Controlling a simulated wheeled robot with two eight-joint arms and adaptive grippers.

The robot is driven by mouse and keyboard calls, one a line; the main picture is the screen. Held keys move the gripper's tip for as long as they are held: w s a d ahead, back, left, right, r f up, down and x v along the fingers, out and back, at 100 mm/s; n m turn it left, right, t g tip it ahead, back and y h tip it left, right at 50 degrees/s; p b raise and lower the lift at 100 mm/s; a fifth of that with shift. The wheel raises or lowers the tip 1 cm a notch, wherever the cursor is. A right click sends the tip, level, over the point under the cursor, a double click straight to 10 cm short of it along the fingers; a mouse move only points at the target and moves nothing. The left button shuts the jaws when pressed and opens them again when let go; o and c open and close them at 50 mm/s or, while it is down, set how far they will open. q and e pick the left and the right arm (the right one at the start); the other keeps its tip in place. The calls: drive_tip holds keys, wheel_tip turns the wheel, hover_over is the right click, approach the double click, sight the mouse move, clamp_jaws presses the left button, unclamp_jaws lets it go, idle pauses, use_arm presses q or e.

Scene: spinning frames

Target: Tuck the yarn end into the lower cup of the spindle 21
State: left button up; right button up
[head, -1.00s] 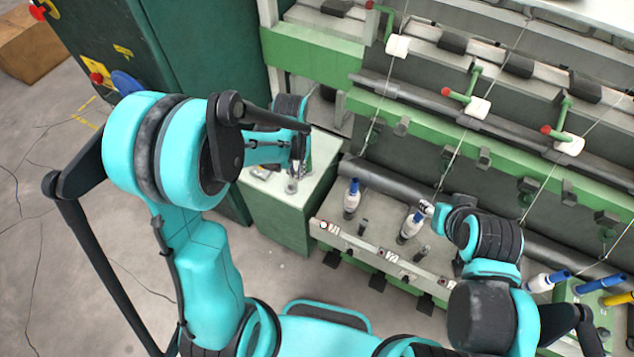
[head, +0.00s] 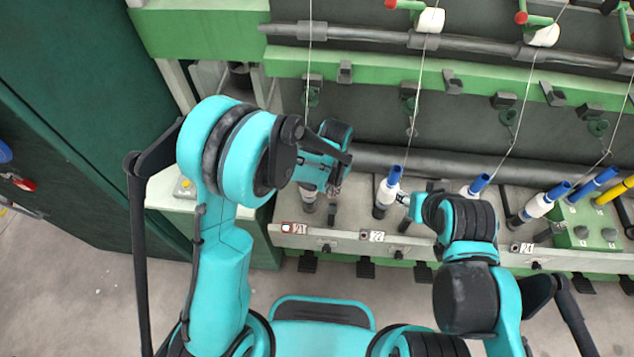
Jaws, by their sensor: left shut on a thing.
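Spindle 21 (head: 308,203) stands behind the label 21 at the left end of the spindle rail. Its upper part is hidden by my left arm; a pale lower part shows. My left gripper (head: 334,190) is just right of this spindle, low and close to it, shut on the yarn end. The thread between its fingers is too thin to make out. A white yarn (head: 310,60) runs down from above and passes behind my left arm. The lower cup is not clearly visible. My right gripper (head: 404,198) is beside the blue-topped bobbin (head: 386,193) of spindle 22; its fingers are too small to read.
More blue-topped bobbins (head: 540,204) stand along the rail (head: 350,236) to the right. A green box (head: 590,236) with blue and yellow tubes is at the far right. A dark green cabinet (head: 85,120) stands left.

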use_arm(q)
drive_tip(key=shift+d+f+b, duration=0.25)
drive_tip(key=shift+f+b, duration=0.6)
drive_tip(key=shift+f, duration=0.65)
drive_tip(key=shift+d+f+b, duration=0.2)
drive_tip(key=shift+f+b, duration=0.65)
drive_tip(key=shift+f, duration=0.6)
drive_tip(key=shift+f+b, duration=1)
drive_tip(key=shift+f, duration=0.1)
drive_tip(key=o, duration=0.8)
drive_tip(key=shift+o, duration=0.2)
drive_tip(key=shift+r, duration=0.1)
wheel_tip(320, 180, up, 12)
